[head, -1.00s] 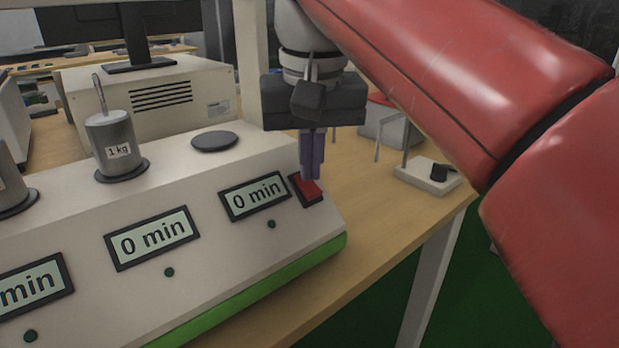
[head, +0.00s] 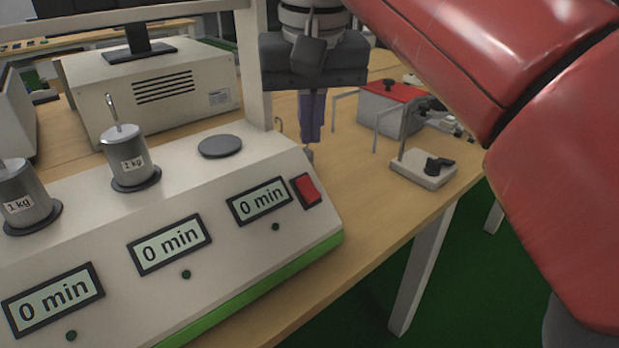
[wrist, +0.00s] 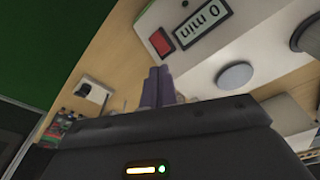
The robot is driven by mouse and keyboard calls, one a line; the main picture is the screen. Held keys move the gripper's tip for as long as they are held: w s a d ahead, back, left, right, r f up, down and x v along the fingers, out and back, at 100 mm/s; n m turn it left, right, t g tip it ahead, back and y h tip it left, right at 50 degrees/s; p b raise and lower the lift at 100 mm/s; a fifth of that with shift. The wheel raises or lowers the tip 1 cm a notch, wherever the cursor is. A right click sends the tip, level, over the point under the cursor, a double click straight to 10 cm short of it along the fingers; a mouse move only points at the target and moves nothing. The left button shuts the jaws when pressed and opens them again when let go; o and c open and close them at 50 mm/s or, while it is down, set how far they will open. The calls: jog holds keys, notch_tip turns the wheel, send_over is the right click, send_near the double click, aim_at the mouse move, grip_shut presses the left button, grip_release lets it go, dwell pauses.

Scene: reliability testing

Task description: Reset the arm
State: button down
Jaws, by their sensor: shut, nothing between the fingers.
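My gripper (head: 311,140) hangs from my red arm in the head view, its purple fingers pointing down and together, with nothing between them. It is behind and above the red switch (head: 306,190) at the right end of the white testing machine (head: 285,235), apart from it. In the wrist view, the gripper's fingers (wrist: 157,72) are closed side by side, and the red switch (wrist: 160,43) lies just beyond their tips beside a display (wrist: 203,27) reading "0 min". Several displays on the machine read "0 min" in the head view.
Weights marked 1 kg (head: 129,160) stand on the machine beside an empty black disc (head: 220,146). A small stand (head: 424,168) and a red-lidded box (head: 390,92) are at the right on the wooden table (head: 370,215). Bare table lies between machine and stand.

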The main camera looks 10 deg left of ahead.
jog(key=s+d+f+m+t, duration=0.1)
jog(key=d+f+m, duration=0.1)
jog(key=d+f, duration=0.8)
jog(key=s+d+f+m+t, duration=0.1)
jog(key=s+d+f, duration=0.3)
jog(key=d+f, duration=0.2)
jog(key=s+d+f+m+t, duration=0.1)
jog(key=s+d+f, duration=0.3)
jog(key=d+f, duration=0.2)
notch_tip(320, 180, down, 2)
jog(key=shift+d+f+t+h, duration=0.1)
jog(key=shift+d+t+h, duration=0.1)
jog(key=shift+t+h, duration=0.15)
